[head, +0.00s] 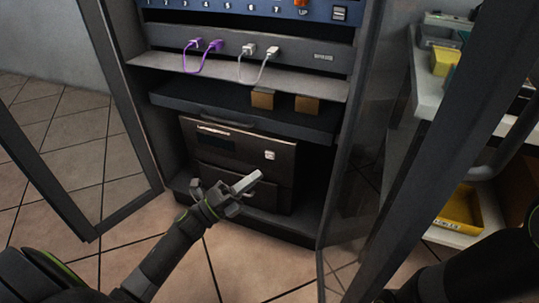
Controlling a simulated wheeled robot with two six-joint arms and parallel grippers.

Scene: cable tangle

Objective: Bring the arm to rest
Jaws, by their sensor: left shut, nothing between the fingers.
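My left gripper (243,184) is in front of the lower part of the open rack cabinet (160,130). Its fingers are shut and hold nothing. It is in front of a dark boxy unit (235,150) at the cabinet's bottom; whether it touches that unit I cannot tell. My right arm (470,275) shows only as a dark part at the lower right; its gripper is out of view. A purple cable (203,64) and a grey-white cable (254,70) loop from the panel (305,52) above.
Open cabinet doors stand at the left (115,125) and right (425,130). A shelf (240,110) holds two small brown boxes (284,101). A side bench (432,92) has a yellow bin (443,62) on top and a yellow tray (460,208) below. Tiled floor at the left is clear.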

